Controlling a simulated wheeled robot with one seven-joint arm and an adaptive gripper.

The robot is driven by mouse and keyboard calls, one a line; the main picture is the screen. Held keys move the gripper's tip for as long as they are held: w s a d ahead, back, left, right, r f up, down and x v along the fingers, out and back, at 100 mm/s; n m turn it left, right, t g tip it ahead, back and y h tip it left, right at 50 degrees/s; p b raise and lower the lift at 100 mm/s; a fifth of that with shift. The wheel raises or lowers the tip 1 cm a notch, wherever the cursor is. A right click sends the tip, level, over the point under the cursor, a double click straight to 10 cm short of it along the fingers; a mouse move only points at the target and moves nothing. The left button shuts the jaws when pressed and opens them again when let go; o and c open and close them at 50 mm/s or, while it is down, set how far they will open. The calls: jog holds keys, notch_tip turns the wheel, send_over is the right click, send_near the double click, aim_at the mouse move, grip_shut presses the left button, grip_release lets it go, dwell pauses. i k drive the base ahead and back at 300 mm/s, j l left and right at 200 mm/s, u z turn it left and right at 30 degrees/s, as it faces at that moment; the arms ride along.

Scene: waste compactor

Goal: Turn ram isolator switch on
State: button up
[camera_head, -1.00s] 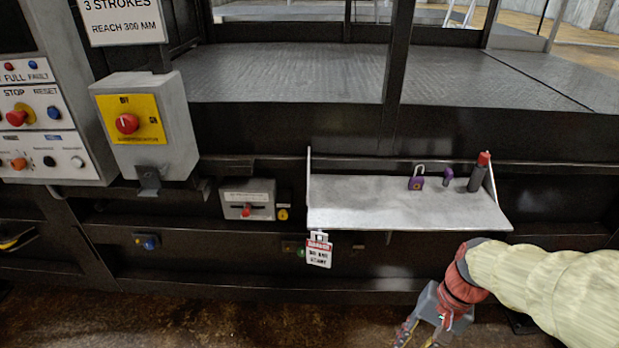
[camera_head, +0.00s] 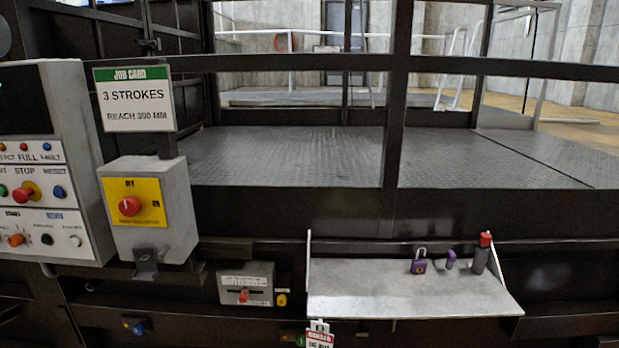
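The ram isolator switch is most likely the red rotary knob (camera_head: 130,206) on a yellow plate (camera_head: 150,190), on the front of a grey box (camera_head: 177,214) at the left. The plate reads OFF at the top and seems to read ON at the right. Its lower label is too blurred to read surely. I cannot tell clearly which way the knob points. My gripper is not in view now, and nothing touches the knob.
A control panel (camera_head: 70,170) with several buttons stands left of the box. A job card (camera_head: 135,100) rises above it. A small grey box with a red lever (camera_head: 243,297) sits lower. A shelf (camera_head: 400,300) at the right holds a purple padlock (camera_head: 419,262) and a red-capped cylinder (camera_head: 481,254).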

aim_at(129, 206)
jog(key=u, duration=1.4)
